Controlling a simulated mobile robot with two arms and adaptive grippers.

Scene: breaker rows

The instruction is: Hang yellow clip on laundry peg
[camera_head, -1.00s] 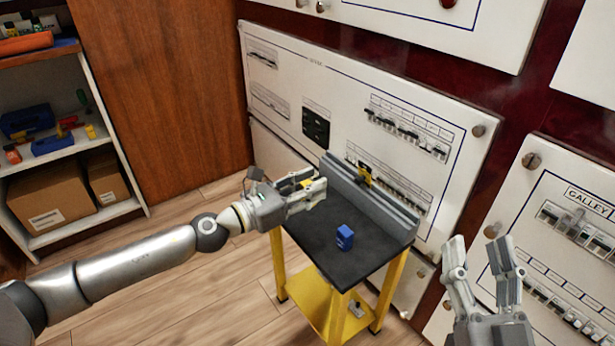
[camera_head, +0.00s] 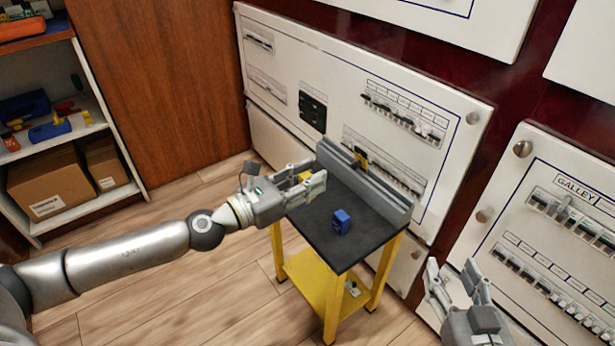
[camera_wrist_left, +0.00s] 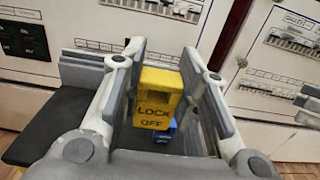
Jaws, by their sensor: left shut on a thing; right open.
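A yellow clip (camera_wrist_left: 157,97) marked "LOCK OFF" is between the fingers of my left gripper (camera_wrist_left: 165,75) in the left wrist view. In the head view my left gripper (camera_head: 314,180) is shut on this clip (camera_head: 303,177), above the far left part of the small black table. My right gripper (camera_head: 453,270) is open and empty at the lower right, in front of the panels. A second yellow piece (camera_head: 360,157) with black on it sits at the grey rail along the table's back. I cannot make out a peg labelled laundry.
The black table (camera_head: 325,240) has yellow legs and a grey rail (camera_head: 385,195) at its back. A blue block (camera_head: 342,221) stands on it. White breaker panels (camera_head: 340,90) rise behind. A shelf (camera_head: 75,140) with boxes stands at the left.

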